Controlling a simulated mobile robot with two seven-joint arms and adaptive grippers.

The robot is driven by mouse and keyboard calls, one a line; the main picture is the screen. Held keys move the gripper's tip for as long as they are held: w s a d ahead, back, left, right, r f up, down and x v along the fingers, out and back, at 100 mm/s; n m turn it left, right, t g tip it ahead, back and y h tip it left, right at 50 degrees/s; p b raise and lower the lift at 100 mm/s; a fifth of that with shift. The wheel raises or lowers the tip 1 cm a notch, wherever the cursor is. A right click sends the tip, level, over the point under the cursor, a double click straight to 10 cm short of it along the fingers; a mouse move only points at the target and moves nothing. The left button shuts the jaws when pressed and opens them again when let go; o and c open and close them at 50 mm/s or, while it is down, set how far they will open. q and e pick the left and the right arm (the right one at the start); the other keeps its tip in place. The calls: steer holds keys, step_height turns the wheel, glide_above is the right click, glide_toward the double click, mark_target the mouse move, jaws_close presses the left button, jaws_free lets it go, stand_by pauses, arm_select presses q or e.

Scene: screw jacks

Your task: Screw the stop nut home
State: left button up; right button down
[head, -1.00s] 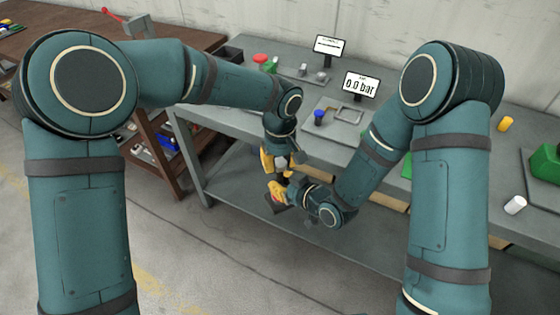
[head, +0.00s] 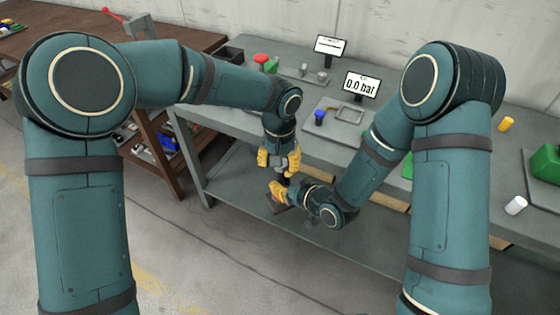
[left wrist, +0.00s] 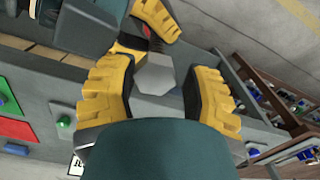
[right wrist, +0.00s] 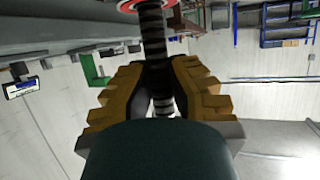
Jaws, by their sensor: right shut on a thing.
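My right gripper (head: 277,191) is shut on a dark threaded spindle (right wrist: 153,38), which runs out between its fingers (right wrist: 160,95) in the right wrist view. A red disc with a pale rim (right wrist: 130,4) sits around the spindle at the top edge of that view. A grey hexagonal stop nut (left wrist: 156,74) shows in the left wrist view between the fingers of my left gripper (left wrist: 160,90). These fingers stand open on both sides of it, with a visible gap. In the head view the left gripper (head: 279,158) is just above the right one. The nut's thread is hidden.
The grey workbench (head: 215,123) is behind the grippers, with a display reading 0.0 bar (head: 361,84), a blue knob (head: 320,116) and a metal frame (head: 349,114). A brown bench (head: 190,40) stands at left. Both grippers are in front of the workbench's edge.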

arm_select(q)
steer(key=shift+s+d, duration=0.15)
steer(key=shift+d, duration=0.1)
steer(key=shift+r, duration=0.15)
steer(key=shift+r, duration=2.2)
steer(key=shift+o, duration=0.6)
steer(key=shift+a, duration=0.1)
steer(key=n, duration=0.4)
steer(key=shift+r, duration=0.4)
steer(key=n, duration=0.2)
steer(key=r+n, duration=0.1)
steer(key=n, duration=0.4)
steer(key=shift+r, duration=0.35)
steer(key=n, duration=0.4)
steer(key=shift+r, duration=0.4)
